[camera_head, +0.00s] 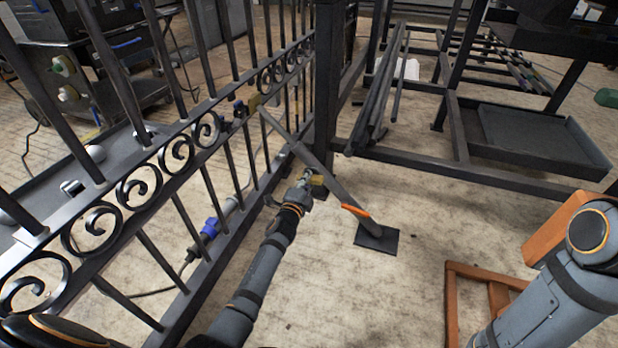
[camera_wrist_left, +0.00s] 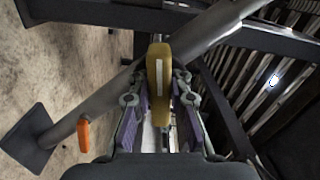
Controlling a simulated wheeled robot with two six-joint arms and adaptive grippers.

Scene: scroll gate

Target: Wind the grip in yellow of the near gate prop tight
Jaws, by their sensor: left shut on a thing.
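The near gate prop (camera_head: 337,183) is a grey slanting bar. It runs from the scroll gate (camera_head: 195,117) down to a dark foot plate (camera_head: 377,239) on the floor. Its yellow grip (camera_head: 317,180) sticks out from the bar on the gripper's side. In the left wrist view the yellow grip (camera_wrist_left: 158,72) stands upright between the fingers, in front of the bar (camera_wrist_left: 205,30). My left gripper (camera_head: 304,183) is shut on the yellow grip. An orange lever (camera_head: 355,210) sits lower on the prop, clear of the fingers. My right gripper is out of view.
The black gate with scrolls and bars stands close on the left of my left arm. A dark rack (camera_head: 480,182) with long bars and a tray is beyond the prop. An orange frame (camera_head: 452,300) lies at lower right.

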